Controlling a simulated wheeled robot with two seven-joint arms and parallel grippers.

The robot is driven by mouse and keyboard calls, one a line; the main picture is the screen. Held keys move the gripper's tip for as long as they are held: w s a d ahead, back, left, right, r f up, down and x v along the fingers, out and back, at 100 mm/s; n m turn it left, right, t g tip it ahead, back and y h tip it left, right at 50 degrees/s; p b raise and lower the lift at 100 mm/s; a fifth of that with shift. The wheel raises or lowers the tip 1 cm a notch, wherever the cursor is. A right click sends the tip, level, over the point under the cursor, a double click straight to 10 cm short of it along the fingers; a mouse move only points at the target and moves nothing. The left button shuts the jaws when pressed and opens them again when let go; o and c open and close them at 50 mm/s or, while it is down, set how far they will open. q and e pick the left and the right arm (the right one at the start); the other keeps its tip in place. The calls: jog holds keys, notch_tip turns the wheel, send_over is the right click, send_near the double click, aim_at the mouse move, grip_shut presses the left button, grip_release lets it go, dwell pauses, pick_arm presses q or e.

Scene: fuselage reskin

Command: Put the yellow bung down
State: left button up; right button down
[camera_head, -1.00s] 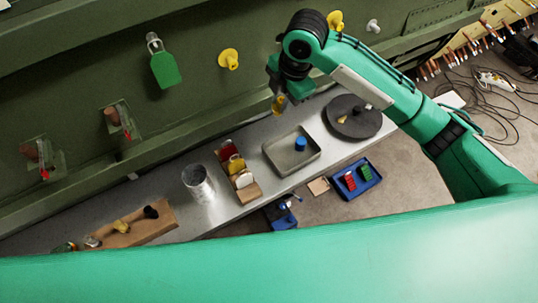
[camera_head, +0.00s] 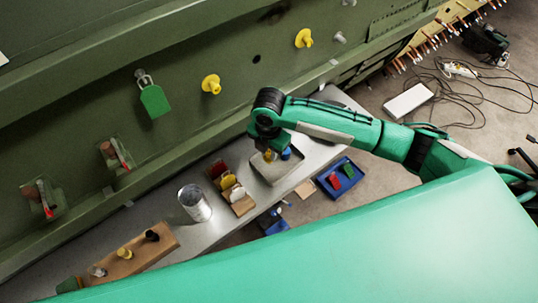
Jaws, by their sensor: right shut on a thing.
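My right gripper (camera_head: 267,149) is shut on a yellow bung (camera_head: 268,157). It is over the far part of the grey tray (camera_head: 272,180) on the bench, beside a blue object (camera_head: 286,153). I cannot tell whether the bung touches the tray floor. Two more yellow bungs stick out of the green fuselage wall, one in the middle (camera_head: 211,84) and one farther right (camera_head: 304,38). My left gripper is not in view.
A metal can (camera_head: 194,203) and a wooden rack with red, yellow and white pieces (camera_head: 232,190) stand left of the tray. A wooden board with pegs (camera_head: 130,258) lies at the lower left. A blue bin (camera_head: 341,178) sits on the floor. A dark hole (camera_head: 256,58) shows in the wall.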

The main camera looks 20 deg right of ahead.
aim_at(269, 157)
notch_tip(269, 157, down, 4)
jog(key=shift+p, duration=0.7)
jog(key=shift+f, duration=0.4)
jog(key=shift+f, duration=0.1)
jog(key=c, duration=1.3)
grip_release()
jog(key=shift+w+r+b, duration=0.1)
jog(key=shift+r+b, duration=0.3)
jog(key=shift+r, duration=0.15)
notch_tip(269, 157, up, 10)
jog(key=b, duration=0.4)
jog(key=shift+r, duration=0.6)
